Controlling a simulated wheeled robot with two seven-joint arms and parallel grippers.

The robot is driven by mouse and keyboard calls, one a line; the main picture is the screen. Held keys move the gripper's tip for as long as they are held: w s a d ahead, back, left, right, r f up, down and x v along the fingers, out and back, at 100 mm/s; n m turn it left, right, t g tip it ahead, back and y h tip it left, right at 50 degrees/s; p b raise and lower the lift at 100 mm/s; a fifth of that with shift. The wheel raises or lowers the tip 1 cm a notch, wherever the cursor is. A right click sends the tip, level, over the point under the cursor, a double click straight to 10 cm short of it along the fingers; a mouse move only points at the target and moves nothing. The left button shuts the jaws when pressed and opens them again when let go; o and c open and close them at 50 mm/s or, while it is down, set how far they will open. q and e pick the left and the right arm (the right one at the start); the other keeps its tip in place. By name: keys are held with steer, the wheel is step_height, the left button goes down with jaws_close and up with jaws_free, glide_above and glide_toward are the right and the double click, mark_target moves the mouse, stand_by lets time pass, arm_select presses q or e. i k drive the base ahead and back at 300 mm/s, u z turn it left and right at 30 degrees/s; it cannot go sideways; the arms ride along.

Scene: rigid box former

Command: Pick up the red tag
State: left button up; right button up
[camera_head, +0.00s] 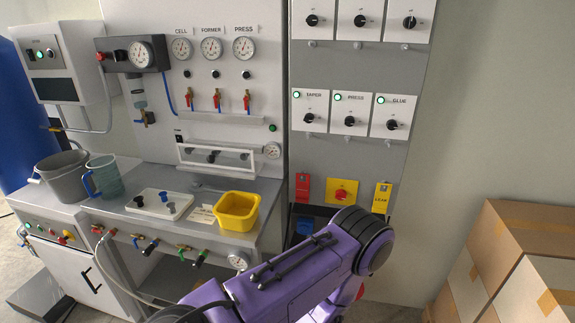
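A red tag (303,188) hangs upright at the lower left of the grey switch panel, left of a yellow plate with a red rotary switch (341,193). A yellow tag (381,198) hangs to the right of that switch. A purple arm of mine (290,278) comes up from the bottom edge, and its bent joint is below the tags. Neither of my grippers shows in the head view. The red tag is unobstructed, and nothing visible touches it.
A yellow bin (237,211), a white board with knobs (159,204), a blue-grey jug (104,177) and a grey bucket (62,173) stand on the bench. A dark blue bin (305,226) sits below the red tag. Cardboard boxes (522,262) are stacked at right.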

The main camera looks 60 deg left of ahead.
mark_target(302, 188)
steer(key=u, duration=0.65)
steer(key=i, duration=0.65)
steer(key=u, duration=0.8)
